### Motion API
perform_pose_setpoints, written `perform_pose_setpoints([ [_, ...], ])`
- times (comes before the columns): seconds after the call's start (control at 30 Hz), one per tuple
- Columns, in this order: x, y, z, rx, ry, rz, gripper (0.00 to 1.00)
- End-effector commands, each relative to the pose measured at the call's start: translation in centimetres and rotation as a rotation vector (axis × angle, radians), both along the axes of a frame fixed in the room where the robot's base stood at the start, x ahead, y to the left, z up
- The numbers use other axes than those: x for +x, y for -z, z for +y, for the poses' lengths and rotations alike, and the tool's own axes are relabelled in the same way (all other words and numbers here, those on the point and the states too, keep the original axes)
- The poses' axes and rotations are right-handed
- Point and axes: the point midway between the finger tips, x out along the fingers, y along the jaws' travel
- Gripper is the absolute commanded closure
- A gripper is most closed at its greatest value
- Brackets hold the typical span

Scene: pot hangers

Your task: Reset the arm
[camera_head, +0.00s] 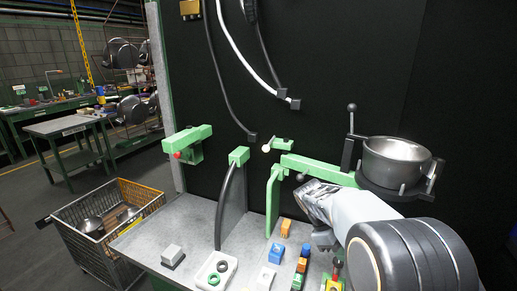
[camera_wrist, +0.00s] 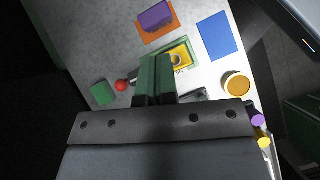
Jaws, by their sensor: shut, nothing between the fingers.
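My arm reaches in from the lower right in the head view. My gripper (camera_head: 325,239) points down over the bench top, in front of the green bracket arm. In the wrist view my gripper (camera_wrist: 155,62) shows its green and dark fingers closed together with nothing between them. Beyond the fingertips lies a yellow and green piece (camera_wrist: 180,55) on the light bench top. The fingers partly hide it, and I cannot tell the gap.
A metal pot (camera_head: 397,155) sits in a dark ring holder on the green bracket arm (camera_head: 318,170), close above my arm. Small coloured blocks (camera_head: 277,253) lie on the bench (camera_head: 192,222). Cables (camera_head: 213,60) hang on the dark panel. A wire basket (camera_head: 82,210) stands left.

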Motion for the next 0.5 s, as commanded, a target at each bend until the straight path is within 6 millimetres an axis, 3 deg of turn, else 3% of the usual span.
perform_pose_setpoints([
  [0.1, -0.5, 2.4, 1.3, 0.035, 0.119, -0.118, 1.0],
  [0.2, -1.9, 3.1, 3.2, 0.097, 0.272, -0.286, 1.0],
  [0.5, -6.7, 1.7, 8.0, 0.314, 0.65, -0.695, 1.0],
])
